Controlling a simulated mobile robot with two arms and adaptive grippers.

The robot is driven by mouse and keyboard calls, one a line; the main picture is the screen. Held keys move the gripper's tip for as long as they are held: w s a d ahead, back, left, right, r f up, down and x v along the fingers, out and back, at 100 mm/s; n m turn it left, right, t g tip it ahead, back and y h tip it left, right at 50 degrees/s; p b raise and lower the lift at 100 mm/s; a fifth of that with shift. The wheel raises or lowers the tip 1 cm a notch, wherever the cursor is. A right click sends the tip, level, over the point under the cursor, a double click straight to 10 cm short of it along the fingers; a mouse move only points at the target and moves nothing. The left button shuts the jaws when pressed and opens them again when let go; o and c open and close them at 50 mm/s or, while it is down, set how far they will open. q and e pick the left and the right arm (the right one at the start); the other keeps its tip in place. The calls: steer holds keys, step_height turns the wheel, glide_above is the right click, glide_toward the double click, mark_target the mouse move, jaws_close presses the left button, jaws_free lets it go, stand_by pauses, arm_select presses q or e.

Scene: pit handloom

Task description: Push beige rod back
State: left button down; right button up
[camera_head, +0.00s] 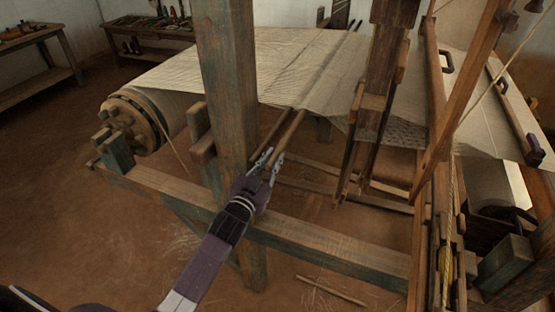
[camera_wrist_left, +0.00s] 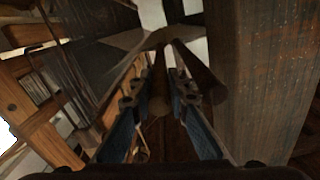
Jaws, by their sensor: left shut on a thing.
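The beige rod (camera_head: 289,132) sticks out from under the cloth beside the thick wooden post, pointing toward me. My left gripper (camera_head: 268,160) is at its near end, just right of the post. In the left wrist view the beige rod (camera_wrist_left: 159,92) lies between the two fingers of my left gripper (camera_wrist_left: 160,93), which are shut on it. The rod's far end is hidden under the cloth. My right gripper is not in view.
A second, similar rod (camera_head: 268,134) runs beside the first, close to the post (camera_head: 228,80). The woven cloth (camera_head: 290,62) stretches above. A low horizontal beam (camera_head: 320,255) crosses below my arm. A worktable (camera_head: 150,32) stands at the back left.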

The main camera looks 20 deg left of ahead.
arm_select(q)
steer(key=c, duration=1.8)
jaws_free()
steer(key=shift+a, duration=0.3)
steer(key=shift+c, duration=0.2)
steer(key=shift+d, duration=0.1)
